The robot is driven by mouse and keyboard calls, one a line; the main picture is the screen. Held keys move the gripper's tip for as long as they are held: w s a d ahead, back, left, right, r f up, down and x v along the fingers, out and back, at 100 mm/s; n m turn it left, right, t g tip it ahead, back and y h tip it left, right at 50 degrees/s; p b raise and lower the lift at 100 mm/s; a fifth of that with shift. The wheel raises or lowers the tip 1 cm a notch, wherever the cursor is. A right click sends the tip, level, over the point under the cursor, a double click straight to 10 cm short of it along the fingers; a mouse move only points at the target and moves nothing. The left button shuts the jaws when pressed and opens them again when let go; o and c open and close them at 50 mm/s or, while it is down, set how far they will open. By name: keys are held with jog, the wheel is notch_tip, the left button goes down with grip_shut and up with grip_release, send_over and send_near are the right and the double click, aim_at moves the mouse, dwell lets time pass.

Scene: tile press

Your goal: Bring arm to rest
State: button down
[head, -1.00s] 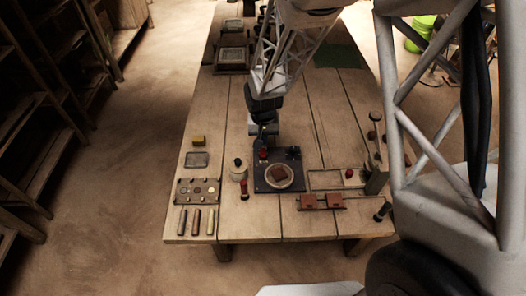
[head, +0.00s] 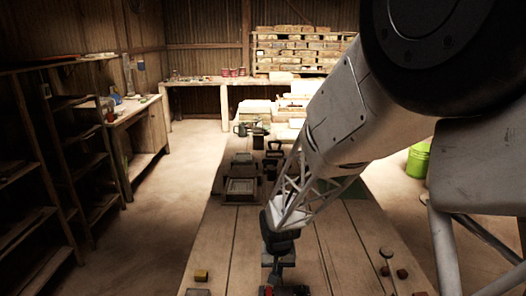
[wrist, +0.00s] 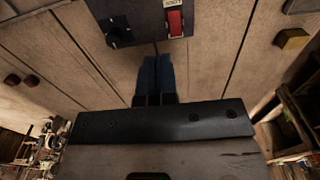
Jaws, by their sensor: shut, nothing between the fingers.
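My gripper (head: 275,276) hangs over the wooden table near the bottom edge of the head view, partly hidden by dark wrist parts. In the wrist view its two blue fingers (wrist: 155,75) are together with nothing between them. Past the fingertips lies a dark plate (wrist: 150,14) with a red switch (wrist: 175,20) and a black knob (wrist: 118,30).
A yellow block (head: 201,275) lies on the table left of my gripper. Dark red knobs (head: 402,273) sit to the right. A framed tray (head: 241,188) stands farther back on the left. Shelves (head: 80,150) line the left side. A green bucket (head: 418,160) stands on the floor at right.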

jog(key=s+d+r+t, duration=0.1)
jog(key=s+d+r, duration=0.3)
jog(key=s+r, duration=0.3)
jog(key=s+d+r, duration=0.4)
jog(key=d+r, duration=0.1)
jog(key=r, duration=0.4)
jog(key=s+d+r, duration=0.2)
jog(key=s+r, duration=0.2)
jog(key=s, duration=0.4)
jog(key=s+d+r+t, duration=0.1)
jog(key=s+d+r, duration=0.2)
jog(key=s, duration=0.4)
jog(key=shift+s+r, duration=0.35)
jog(key=shift+r, duration=0.4)
jog(key=shift+d, duration=0.1)
